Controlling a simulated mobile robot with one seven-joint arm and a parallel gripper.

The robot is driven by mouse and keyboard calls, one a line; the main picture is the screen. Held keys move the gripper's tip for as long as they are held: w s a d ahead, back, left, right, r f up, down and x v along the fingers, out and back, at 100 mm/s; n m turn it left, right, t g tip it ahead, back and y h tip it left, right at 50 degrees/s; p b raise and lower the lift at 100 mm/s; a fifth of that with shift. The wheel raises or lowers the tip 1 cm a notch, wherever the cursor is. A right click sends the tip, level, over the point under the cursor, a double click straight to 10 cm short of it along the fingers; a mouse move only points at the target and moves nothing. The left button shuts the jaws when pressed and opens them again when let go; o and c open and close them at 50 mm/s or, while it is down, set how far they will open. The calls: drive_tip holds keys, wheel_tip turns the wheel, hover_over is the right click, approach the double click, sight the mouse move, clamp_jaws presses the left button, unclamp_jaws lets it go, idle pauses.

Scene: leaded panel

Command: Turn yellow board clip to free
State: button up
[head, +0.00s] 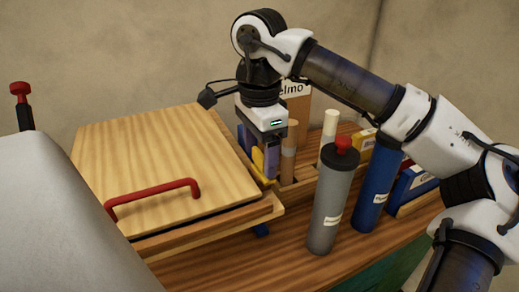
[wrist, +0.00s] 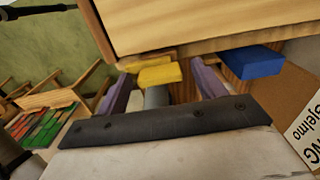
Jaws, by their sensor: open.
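The yellow board clip (wrist: 158,75) lies beside the edge of a pale wooden board (wrist: 190,25) in the wrist view. In the head view the yellow clip (head: 258,159) is partly hidden by my gripper (head: 268,160), which points down at the board's right edge. In the wrist view the two purple fingers of my gripper (wrist: 161,88) are apart, with the yellow clip between and just beyond them. I cannot tell whether they touch it. A blue clip (wrist: 253,62) sits farther right along the same edge.
The board (head: 150,150) carries a red handle (head: 150,196). Close right of my gripper stand a grey cylinder with a red knob (head: 331,205), a blue cylinder (head: 375,175) and a white cylinder (head: 328,128). A labelled cardboard piece (head: 298,105) stands behind.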

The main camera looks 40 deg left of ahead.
sight(260, 153)
wheel_tip(260, 153, up, 14)
drive_tip(key=shift+p, duration=0.4)
drive_tip(key=shift+f, duration=0.1)
idle(0.6)
